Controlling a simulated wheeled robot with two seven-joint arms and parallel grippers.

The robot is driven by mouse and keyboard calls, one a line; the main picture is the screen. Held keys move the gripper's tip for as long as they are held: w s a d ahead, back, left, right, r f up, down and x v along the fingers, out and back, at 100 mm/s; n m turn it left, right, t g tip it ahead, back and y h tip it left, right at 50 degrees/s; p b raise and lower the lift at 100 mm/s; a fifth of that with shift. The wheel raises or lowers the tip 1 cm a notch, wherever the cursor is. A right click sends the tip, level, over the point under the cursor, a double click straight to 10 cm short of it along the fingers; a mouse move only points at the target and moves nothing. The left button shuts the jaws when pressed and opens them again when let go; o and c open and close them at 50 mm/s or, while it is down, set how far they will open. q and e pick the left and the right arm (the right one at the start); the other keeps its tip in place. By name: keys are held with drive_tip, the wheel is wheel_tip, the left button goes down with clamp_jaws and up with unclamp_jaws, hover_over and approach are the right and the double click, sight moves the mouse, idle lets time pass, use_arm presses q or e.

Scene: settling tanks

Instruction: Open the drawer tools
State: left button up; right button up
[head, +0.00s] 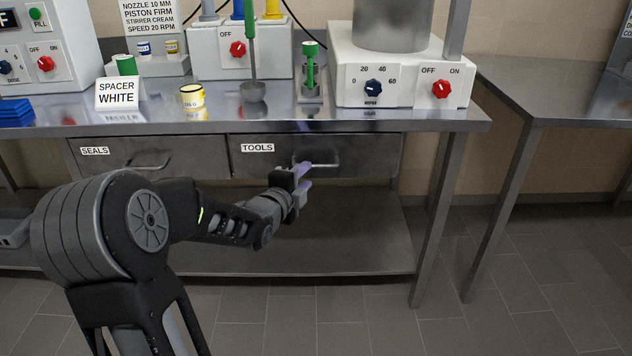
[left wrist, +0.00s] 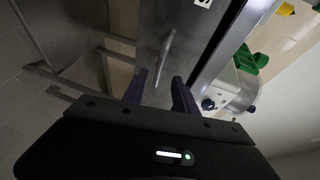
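The drawer labelled TOOLS (head: 262,163) is the right one of two grey metal drawers under the steel table, and its front looks flush with the frame. Its bar handle (head: 326,164) is on the right part of the front. My left gripper (head: 306,176) is in front of the drawer at the handle's left end. In the left wrist view the handle (left wrist: 166,52) lies ahead of the two fingers (left wrist: 160,92), which are apart with nothing visible between them. Contact with the handle is not visible. My right gripper is in neither view.
The SEALS drawer (head: 110,164) is on the left. The steel tabletop (head: 330,119) above holds machines with dials, a yellow-and-white jar (head: 191,96) and a SPACER WHITE sign (head: 117,94). A lower shelf (head: 340,232) runs beneath. A second table (head: 548,90) stands right, beyond a gap.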

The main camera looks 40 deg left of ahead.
sight(315, 167)
use_arm(q)
drive_tip(key=shift+w, duration=0.15)
drive_tip(key=x, duration=0.7)
drive_tip(key=shift+w+a+b, duration=0.1)
drive_tip(key=shift+w+b, duration=0.15)
drive_tip(key=shift+b, duration=0.15)
clamp_jaws()
drive_tip(key=shift+f, duration=0.1)
idle(1.2)
